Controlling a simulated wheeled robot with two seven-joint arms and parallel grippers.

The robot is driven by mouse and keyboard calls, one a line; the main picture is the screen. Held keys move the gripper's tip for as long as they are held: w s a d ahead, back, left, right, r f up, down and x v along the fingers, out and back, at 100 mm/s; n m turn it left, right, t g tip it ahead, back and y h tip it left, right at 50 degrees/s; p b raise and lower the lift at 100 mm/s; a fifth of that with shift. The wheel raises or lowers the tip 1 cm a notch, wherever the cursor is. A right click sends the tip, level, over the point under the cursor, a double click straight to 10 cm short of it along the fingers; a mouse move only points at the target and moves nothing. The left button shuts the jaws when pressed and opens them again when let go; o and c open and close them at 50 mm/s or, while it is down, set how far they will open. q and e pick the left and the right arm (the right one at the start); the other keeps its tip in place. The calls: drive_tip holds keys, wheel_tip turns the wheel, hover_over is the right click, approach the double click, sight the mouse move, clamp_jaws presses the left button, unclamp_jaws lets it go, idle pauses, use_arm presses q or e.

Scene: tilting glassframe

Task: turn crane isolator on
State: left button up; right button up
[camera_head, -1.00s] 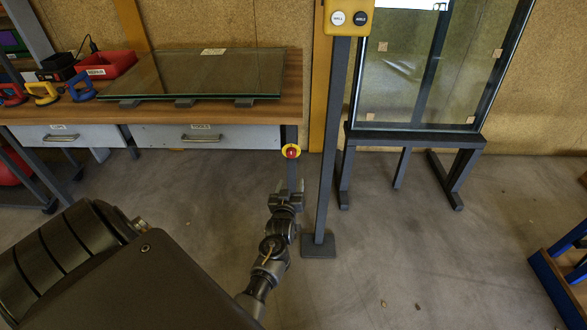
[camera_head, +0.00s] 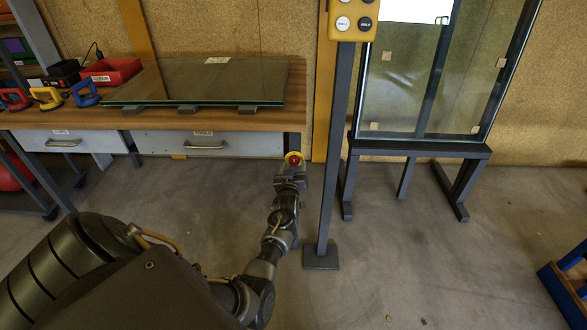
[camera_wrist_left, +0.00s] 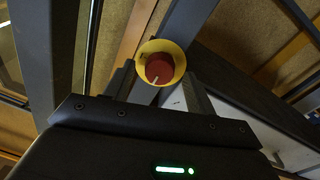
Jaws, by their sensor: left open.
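The crane isolator is a red rotary knob with a white mark on a yellow round plate (camera_head: 293,160), at the table's right front corner in the head view. In the left wrist view the red knob (camera_wrist_left: 159,68) sits just beyond and between the two fingertips. My left gripper (camera_head: 290,176) is open, its fingers (camera_wrist_left: 160,88) pointing at the knob on either side of the yellow plate's lower edge. I cannot tell whether the fingers touch it. My right gripper is not in view.
A grey post (camera_head: 334,150) with a yellow button box (camera_head: 352,20) stands just right of my left gripper. A glass sheet (camera_head: 200,82) lies on the wooden table (camera_head: 60,116). A glass frame (camera_head: 425,70) stands on a dark stand (camera_head: 420,148) at right. Open floor lies at lower right.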

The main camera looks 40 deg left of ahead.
use_arm(q)
drive_tip(key=shift+w+a, duration=0.2)
drive_tip(key=shift+w, duration=0.05)
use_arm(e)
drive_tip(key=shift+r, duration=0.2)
use_arm(q)
drive_tip(key=shift+c, duration=0.5)
drive_tip(key=c, duration=0.9)
